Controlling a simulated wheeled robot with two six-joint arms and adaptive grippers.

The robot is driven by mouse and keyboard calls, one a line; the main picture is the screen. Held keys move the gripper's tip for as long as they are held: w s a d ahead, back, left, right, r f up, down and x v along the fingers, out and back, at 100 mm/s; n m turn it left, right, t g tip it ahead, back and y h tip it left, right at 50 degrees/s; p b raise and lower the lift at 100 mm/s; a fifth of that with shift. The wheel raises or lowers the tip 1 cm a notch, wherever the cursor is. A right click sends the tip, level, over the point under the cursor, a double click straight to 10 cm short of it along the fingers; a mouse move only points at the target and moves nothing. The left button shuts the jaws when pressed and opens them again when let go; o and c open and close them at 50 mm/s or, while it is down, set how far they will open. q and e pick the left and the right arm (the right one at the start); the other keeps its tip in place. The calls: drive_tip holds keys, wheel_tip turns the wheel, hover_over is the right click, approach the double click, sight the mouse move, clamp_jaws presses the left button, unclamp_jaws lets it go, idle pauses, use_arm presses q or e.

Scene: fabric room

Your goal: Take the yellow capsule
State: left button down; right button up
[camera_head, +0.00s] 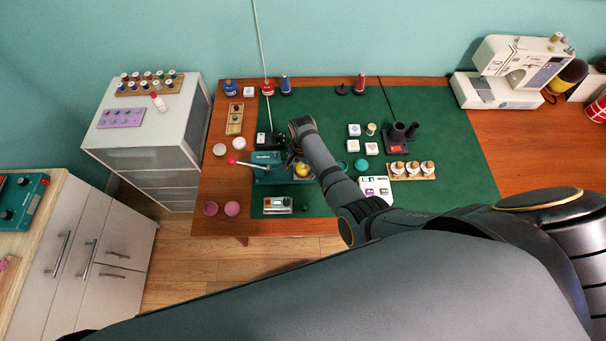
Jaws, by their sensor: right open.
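The yellow capsule (302,170) is a small round yellow thing at the teal device (268,173) on the green mat, left of the table's middle. My right arm reaches in from the right, and its wrist hangs above and behind the device. My right gripper (296,161) points down right by the yellow capsule and is open. The fingers are small, dark and partly hidden, so I cannot tell whether they touch the capsule. My left gripper is not in view.
A lever with a red knob (231,160) sticks out left of the device. A white box (376,188), a stand with several white-and-brown pieces (412,170) and a small boxed device (278,205) lie nearby. The mat's back middle (320,103) is mostly clear.

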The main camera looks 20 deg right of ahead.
drive_tip(key=shift+w, duration=0.1)
drive_tip(key=c, duration=1.1)
drive_tip(key=shift+c, duration=0.2)
